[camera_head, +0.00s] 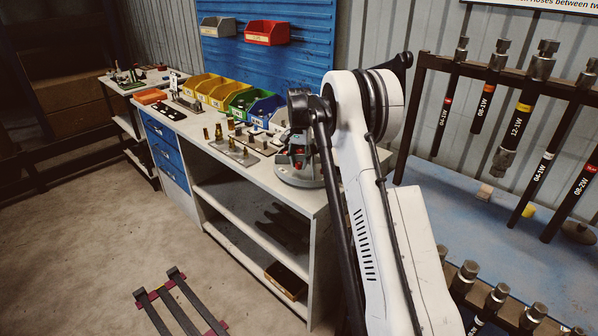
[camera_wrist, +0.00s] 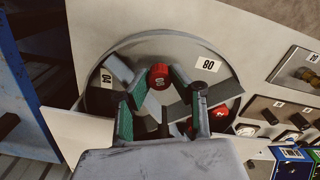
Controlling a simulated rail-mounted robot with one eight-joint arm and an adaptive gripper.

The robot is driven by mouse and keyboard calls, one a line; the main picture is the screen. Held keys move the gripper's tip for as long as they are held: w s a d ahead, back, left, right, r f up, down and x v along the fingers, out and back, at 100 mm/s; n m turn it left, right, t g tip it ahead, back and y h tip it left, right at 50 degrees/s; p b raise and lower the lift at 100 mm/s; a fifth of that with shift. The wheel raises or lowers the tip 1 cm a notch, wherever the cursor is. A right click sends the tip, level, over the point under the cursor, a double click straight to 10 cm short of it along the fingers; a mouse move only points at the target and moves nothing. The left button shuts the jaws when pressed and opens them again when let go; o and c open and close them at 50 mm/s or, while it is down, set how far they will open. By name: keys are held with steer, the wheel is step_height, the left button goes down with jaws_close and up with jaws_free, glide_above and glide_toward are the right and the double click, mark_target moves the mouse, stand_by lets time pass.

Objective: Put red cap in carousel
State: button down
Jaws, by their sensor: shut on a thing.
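A round grey carousel (camera_wrist: 165,40) lies under my gripper in the wrist view, with dividers and white labels reading 08 and 04. My gripper (camera_wrist: 159,83) is over it, its teal-lined fingers closed on a red cap (camera_wrist: 160,75) at their tips. I cannot tell whether this cap touches the carousel floor. Another red piece (camera_wrist: 222,117) shows beside the right finger, partly hidden by it. In the head view the carousel (camera_head: 300,180) stands at the bench's right end, with my gripper (camera_head: 296,160) over it and partly hidden by my arm.
Fittings stand on plates (camera_head: 232,150) left of the carousel. Yellow, green and blue bins (camera_head: 240,102) line the bench's back. A rack of hoses (camera_head: 520,110) stands at the right. The floor in front (camera_head: 110,230) is largely free.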

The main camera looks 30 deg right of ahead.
mark_target(299, 164)
steer(key=shift+f, duration=1.95)
steer(key=shift+f, duration=0.15)
steer(key=c, duration=1.5)
jaws_free()
